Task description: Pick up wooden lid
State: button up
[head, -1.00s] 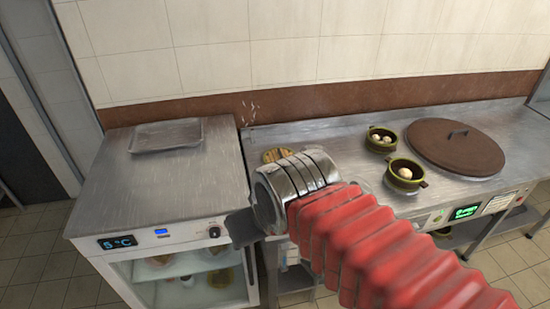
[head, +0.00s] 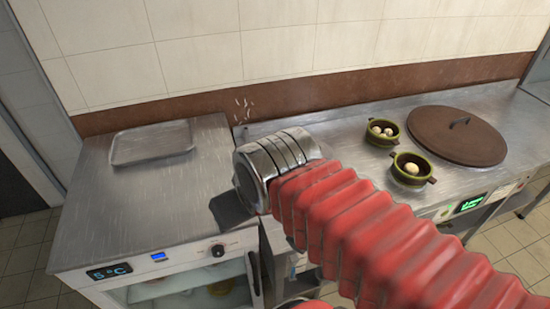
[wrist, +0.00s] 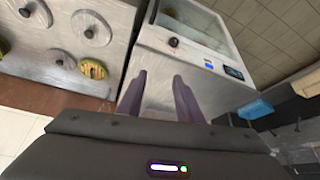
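A large round brown lid (head: 458,135) with a dark bar handle lies flat at the right of the steel counter in the head view. I cannot tell for sure that it is wood. In the wrist view, a small yellow, wood-coloured round piece (wrist: 93,69) with dark gaps lies on the counter near the brown wall strip. In the head view my arm hides that spot. My gripper (wrist: 159,80) is open and empty, its two purple fingers apart over the steel cabinet top. In the head view mostly its metal cuff and a dark part show.
Two green pots (head: 411,169) with pale round pieces stand beside the brown lid. An empty metal tray (head: 152,143) lies on the glass-front cooler (head: 160,215). Several grey round lids (wrist: 92,28) with knobs show in the wrist view. A tiled wall stands behind.

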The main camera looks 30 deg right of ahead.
jog(key=shift+d, duration=0.1)
jog(key=w+d+f+m, duration=0.1)
jog(key=w+d, duration=0.5)
jog(key=w, duration=0.5)
jog(key=w+d+f+m, duration=0.1)
jog(key=w+d, duration=0.6)
jog(key=w, duration=0.3)
jog(key=w+d+f, duration=0.5)
jog(key=d+f, duration=0.2)
jog(key=d, duration=0.2)
jog(key=w+d+f+g+h, duration=0.1)
jog(key=w+d+f, duration=0.5)
jog(key=d, duration=0.3)
jog(key=shift+d+f+m, duration=0.15)
jog(key=shift+f+m, duration=0.2)
jog(key=shift+m, duration=0.05)
jog(key=shift+w+f, duration=0.1)
jog(key=shift+w, duration=0.05)
